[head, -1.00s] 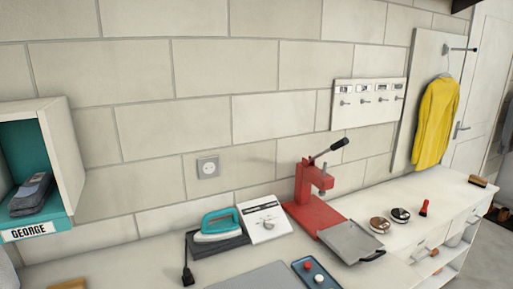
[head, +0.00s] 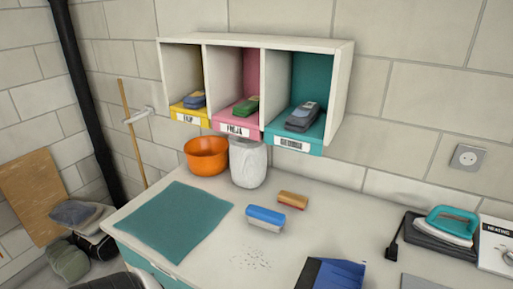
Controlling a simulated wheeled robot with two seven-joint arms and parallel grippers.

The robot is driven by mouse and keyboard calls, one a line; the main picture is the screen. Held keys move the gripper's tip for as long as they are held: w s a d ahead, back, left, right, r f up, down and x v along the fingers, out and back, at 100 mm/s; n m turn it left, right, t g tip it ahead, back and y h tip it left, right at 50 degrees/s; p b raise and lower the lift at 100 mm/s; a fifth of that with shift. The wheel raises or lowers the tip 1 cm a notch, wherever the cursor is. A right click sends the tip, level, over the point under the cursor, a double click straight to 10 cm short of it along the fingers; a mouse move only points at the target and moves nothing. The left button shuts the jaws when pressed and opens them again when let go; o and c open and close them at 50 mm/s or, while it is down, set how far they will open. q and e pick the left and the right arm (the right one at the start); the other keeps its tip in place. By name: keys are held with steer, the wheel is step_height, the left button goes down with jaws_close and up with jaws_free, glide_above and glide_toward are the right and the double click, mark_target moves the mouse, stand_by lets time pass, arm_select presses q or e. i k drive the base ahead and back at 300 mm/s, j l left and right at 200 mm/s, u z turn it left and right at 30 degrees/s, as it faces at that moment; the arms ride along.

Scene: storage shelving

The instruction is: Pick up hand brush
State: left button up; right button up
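A blue-topped brush (head: 266,215) with pale bristles lies on the white worktop, near the middle of the head view. It looks like the hand brush. A smaller brush-like block with a wooden top and reddish underside (head: 292,200) lies just behind it to the right. A dark blue dustpan (head: 333,274) is at the bottom edge, partly cut off. Neither of my grippers is in view.
Dark crumbs (head: 251,260) lie in front of the brush. A teal mat (head: 176,221) is to its left. An orange bowl (head: 206,155) and whitish bin (head: 248,162) stand behind, below a wall shelf (head: 343,95). An iron (head: 447,226) is at right.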

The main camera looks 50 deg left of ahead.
mark_target(268, 219)
steer(key=j+u, duration=0.1)
steer(key=u, duration=1.4)
